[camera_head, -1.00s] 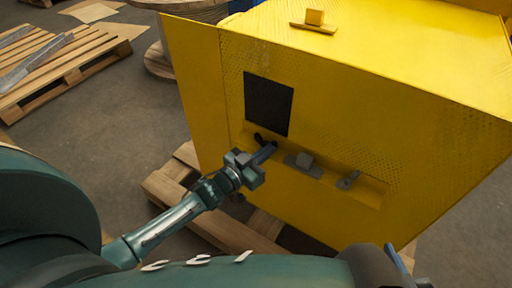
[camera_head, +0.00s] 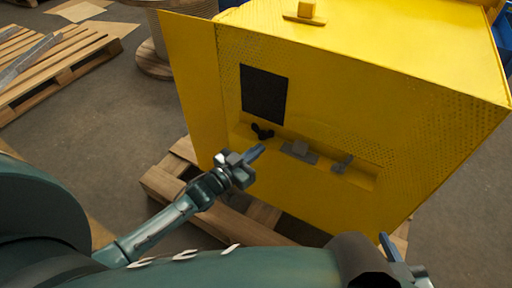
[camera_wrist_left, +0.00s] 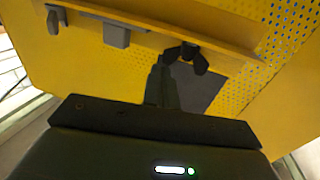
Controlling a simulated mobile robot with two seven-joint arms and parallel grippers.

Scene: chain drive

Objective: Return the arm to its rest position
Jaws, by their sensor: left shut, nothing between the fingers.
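My left gripper (camera_head: 257,151) is shut and empty. It is in front of the yellow machine housing (camera_head: 330,90), a little below and left of a black wing-shaped part (camera_head: 262,132) on the recessed ledge. A grey block on a plate (camera_head: 299,150) and a small grey lever (camera_head: 342,164) sit further right along that ledge. In the left wrist view the shut fingers (camera_wrist_left: 163,64) point toward the housing, and the black part (camera_wrist_left: 188,57) shows just right of them, apparently apart. Part of my right gripper (camera_head: 402,266) shows at the lower right; its fingertips are unclear.
The housing has a black square panel (camera_head: 264,94) and a small yellow block on a strip (camera_head: 305,13) on top. It stands on a wooden pallet (camera_head: 160,186). Another pallet (camera_head: 60,65) and a wooden spool (camera_head: 155,58) are at the left. Open floor (camera_head: 100,120) lies between.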

